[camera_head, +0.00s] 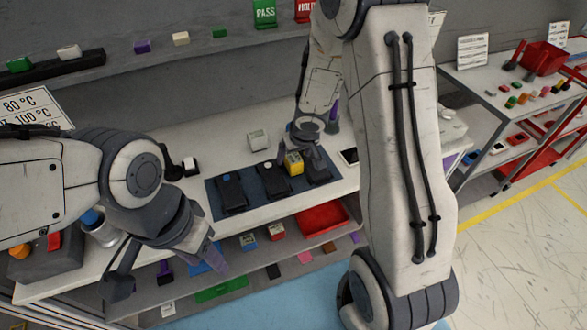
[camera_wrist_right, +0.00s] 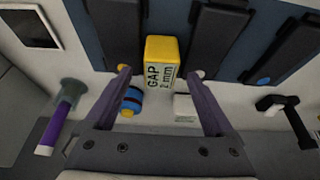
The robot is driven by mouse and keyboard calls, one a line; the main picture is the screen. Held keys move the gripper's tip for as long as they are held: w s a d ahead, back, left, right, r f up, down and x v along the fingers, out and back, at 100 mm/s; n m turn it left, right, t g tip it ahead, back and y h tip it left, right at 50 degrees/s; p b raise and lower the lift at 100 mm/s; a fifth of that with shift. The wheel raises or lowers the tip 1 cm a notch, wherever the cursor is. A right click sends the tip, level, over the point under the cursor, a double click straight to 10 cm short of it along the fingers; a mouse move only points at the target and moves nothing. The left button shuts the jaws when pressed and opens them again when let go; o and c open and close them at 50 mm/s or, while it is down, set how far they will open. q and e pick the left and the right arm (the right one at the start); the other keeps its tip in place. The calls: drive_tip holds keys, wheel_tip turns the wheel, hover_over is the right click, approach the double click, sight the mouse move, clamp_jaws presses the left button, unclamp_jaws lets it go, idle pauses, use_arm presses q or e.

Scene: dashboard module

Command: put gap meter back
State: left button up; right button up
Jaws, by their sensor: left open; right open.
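The gap meter, a yellow and grey block labelled "GAP 2 mm" (camera_wrist_right: 160,63), is at the edge of the blue mat between two black devices. It also shows in the head view (camera_head: 294,163). My right gripper (camera_wrist_right: 159,74) is open, with one purple-grey finger on each side of the block in the wrist picture and visible space on both sides. In the head view my right gripper (camera_head: 303,158) is low over the mat, beside the block. My left gripper (camera_head: 168,272) is open and empty in front of the lower shelf.
The blue mat (camera_head: 217,205) holds several black devices (camera_head: 231,191). A blue and black cylinder (camera_wrist_right: 131,101) and a small white block (camera_wrist_right: 184,107) lie near my right fingers. A red tray (camera_head: 322,218) is on the shelf below.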

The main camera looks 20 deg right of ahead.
drive_tip(key=shift+b+x, duration=0.4)
drive_tip(key=shift+x, duration=0.85)
drive_tip(key=c, duration=1.4)
drive_tip(key=shift+r, duration=0.1)
clamp_jaws()
drive_tip(key=shift+r, duration=0.1)
